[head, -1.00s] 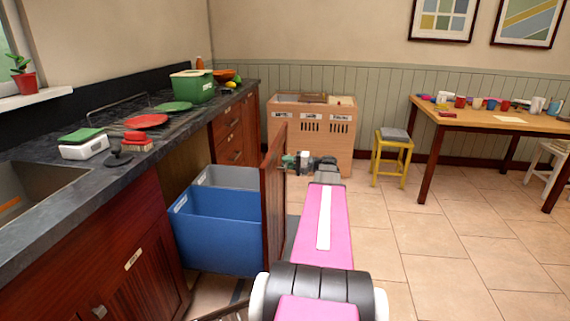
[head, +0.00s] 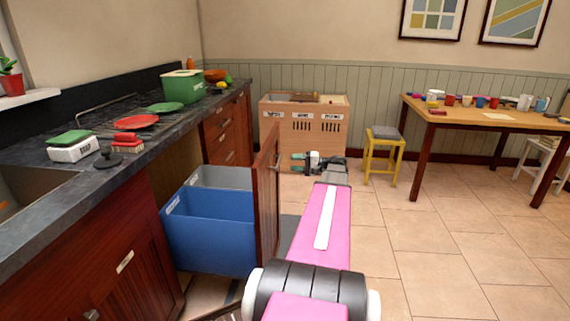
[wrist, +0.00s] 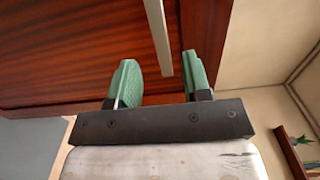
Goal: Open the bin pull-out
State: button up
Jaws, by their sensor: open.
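The bin pull-out stands out from the cabinet under the counter, with a dark red wood front panel (head: 267,205). Behind the panel are a blue bin (head: 212,232) and a grey bin (head: 225,177). My gripper (head: 296,162) is open and empty on the outer side of the panel, near its upper part. In the wrist view the panel (wrist: 75,50) fills the upper left. A pale bar handle (wrist: 158,38) on it ends, in the picture, between the two green fingers (wrist: 160,75). Whether the fingers touch the handle cannot be told; they look slightly apart from it.
The counter (head: 125,165) on the left holds a scale (head: 73,150), a red plate (head: 136,122) and a green box (head: 184,87). A wooden sorting cabinet (head: 305,132) stands at the back wall. A yellow stool (head: 383,152) and table (head: 490,122) are right. Tiled floor is clear between.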

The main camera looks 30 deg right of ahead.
jog(key=shift+v, duration=1.85)
